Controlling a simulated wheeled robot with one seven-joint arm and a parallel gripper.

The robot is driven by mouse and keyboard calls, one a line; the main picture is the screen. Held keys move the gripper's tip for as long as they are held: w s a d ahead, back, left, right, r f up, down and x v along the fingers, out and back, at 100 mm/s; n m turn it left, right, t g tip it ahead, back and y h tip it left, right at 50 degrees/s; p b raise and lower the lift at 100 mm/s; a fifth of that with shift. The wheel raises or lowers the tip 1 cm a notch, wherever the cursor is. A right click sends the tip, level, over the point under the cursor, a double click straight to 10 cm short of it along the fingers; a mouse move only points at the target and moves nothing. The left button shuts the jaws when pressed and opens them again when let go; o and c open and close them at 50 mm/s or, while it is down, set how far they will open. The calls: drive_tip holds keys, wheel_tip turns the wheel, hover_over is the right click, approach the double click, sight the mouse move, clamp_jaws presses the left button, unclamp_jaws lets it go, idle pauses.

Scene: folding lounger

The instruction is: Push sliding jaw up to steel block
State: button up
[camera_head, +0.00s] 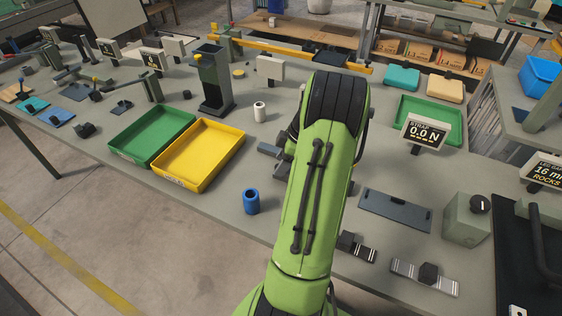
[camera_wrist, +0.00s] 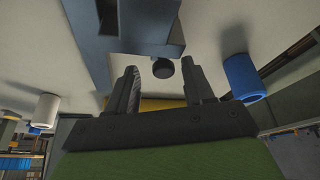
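In the wrist view my gripper (camera_wrist: 159,72) has its two dark fingers spread apart, with nothing clamped between them. A round black knob (camera_wrist: 163,68) shows between the fingertips; I cannot tell whether it touches either finger. Just beyond stands a blue-grey metal fixture (camera_wrist: 143,30), probably the vise. I cannot tell its sliding jaw from its fixed part, and I cannot make out the steel block. Grey metal parts (camera_head: 270,150) show at the arm's left edge, mostly covered.
A blue cylinder (camera_head: 251,201) and a white cylinder (camera_head: 260,111) stand left of my arm. They also flank my gripper in the wrist view. A yellow tray (camera_head: 236,147) and a green tray (camera_head: 117,148) lie further left. A flat grey plate (camera_head: 395,211) lies right of my arm.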

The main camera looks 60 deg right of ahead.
drive_tip(key=shift+a, duration=0.1)
drive_tip(key=p+v, duration=0.5)
drive_tip(key=v, duration=1)
drive_tip(key=shift+r, duration=0.35)
drive_tip(key=shift+s, duration=0.1)
